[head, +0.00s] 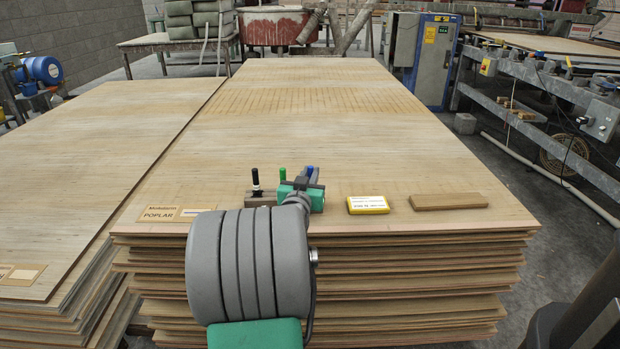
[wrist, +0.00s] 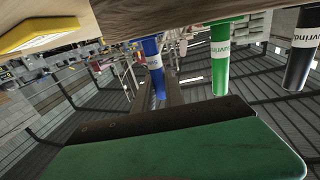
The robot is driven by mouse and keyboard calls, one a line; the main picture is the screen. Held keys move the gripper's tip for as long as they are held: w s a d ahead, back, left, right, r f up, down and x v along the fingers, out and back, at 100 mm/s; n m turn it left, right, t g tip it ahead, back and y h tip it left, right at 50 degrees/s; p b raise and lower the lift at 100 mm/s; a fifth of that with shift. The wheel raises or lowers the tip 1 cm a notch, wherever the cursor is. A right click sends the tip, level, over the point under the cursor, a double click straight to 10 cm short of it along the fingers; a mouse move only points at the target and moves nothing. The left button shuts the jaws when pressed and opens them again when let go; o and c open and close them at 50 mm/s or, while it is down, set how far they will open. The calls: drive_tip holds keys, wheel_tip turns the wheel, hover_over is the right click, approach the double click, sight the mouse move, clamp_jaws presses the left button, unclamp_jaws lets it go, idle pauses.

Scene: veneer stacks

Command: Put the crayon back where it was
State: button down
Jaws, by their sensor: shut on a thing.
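A blue crayon (head: 309,172), a green crayon (head: 282,174) and a black crayon (head: 256,181) stand upright in a row near the front of the veneer stack. A dark holder block (head: 260,201) shows below the black one. My gripper (head: 305,190) is at the row's right end, shut on the blue crayon; my arm hides much of this spot. The wrist view is turned over and shows the blue crayon (wrist: 153,65), green crayon (wrist: 220,58) and black crayon (wrist: 302,48) pointing down from a wooden block. I cannot tell whether the blue crayon is fully seated.
A yellow box (head: 367,205) and a flat brown bar (head: 448,201) lie right of my gripper. A poplar label card (head: 175,213) lies to the left. The veneer stack (head: 300,125) is clear behind the crayons. Another stack (head: 80,150) stands close on the left.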

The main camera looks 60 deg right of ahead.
drive_tip(key=shift+f+b, duration=0.2)
drive_tip(key=shift+b, duration=0.1)
drive_tip(key=c, duration=1.4)
unclamp_jaws()
